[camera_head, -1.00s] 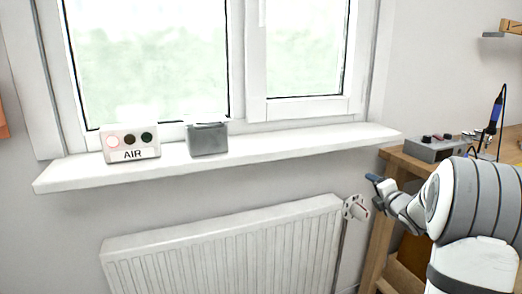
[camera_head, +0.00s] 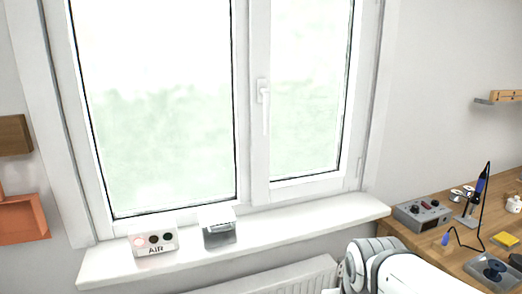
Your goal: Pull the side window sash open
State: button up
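The window has a wide left pane and a narrower right sash (camera_head: 260,160) in a white frame. The sash has a white handle (camera_head: 266,108) on its left stile, with the lever hanging straight down. The sash looks closed, flush in its frame. My arm shows at the bottom right, below the sill's right end. My gripper is outside the picture, so its state is hidden.
On the white sill (camera_head: 300,224) stand an AIR box (camera_head: 153,242) with round lights and a grey container (camera_head: 219,231). A radiator (camera_head: 300,280) is below. At right, a wooden bench (camera_head: 425,242) holds a grey soldering unit (camera_head: 422,215) and other tools. The sill's right half is clear.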

aim_at(360, 20)
jog(key=z, duration=0.75)
jog(key=k, duration=0.9)
jog(key=u, duration=0.8)
jog(key=i, duration=1)
